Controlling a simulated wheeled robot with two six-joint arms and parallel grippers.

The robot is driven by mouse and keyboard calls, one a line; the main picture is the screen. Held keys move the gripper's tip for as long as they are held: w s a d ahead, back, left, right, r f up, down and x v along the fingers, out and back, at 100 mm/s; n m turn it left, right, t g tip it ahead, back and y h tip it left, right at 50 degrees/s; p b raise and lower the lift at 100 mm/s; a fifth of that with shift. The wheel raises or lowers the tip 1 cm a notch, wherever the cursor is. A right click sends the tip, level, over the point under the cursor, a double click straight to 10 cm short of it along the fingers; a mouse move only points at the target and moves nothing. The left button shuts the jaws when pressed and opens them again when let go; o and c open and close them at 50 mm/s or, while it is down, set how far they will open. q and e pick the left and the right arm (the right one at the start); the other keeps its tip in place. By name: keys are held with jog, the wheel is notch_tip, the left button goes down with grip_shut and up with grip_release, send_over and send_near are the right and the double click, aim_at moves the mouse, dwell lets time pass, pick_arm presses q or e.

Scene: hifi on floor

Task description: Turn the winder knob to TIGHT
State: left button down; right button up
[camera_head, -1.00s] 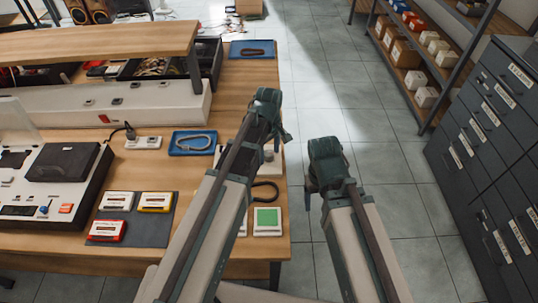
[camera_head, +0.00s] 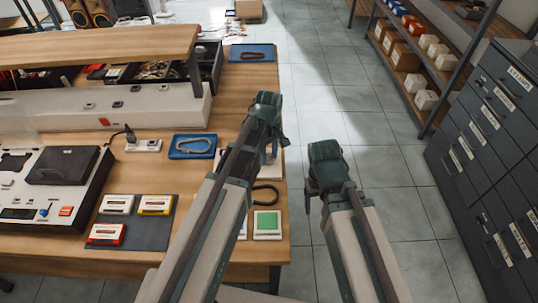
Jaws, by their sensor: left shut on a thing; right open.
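My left gripper (camera_head: 272,135) is over the right edge of the workbench (camera_head: 140,263), above a pale device (camera_head: 272,158) that is mostly hidden by my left arm. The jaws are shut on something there. The winder knob is hidden behind the gripper, and its mark cannot be read. My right gripper (camera_head: 311,200) hangs in front of the floor to the right of the bench, open and empty, touching nothing.
Cassettes lie on a grey mat (camera_head: 150,232). Drawer cabinets (camera_head: 485,140) stand right; the floor between is clear.

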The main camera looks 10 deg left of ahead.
pick_arm(q)
jog(key=m, duration=1.4)
jog(key=shift+m, duration=0.3)
dwell(0.3)
jog(key=shift+c, duration=2.1)
grip_release()
jog(key=shift+r, duration=0.1)
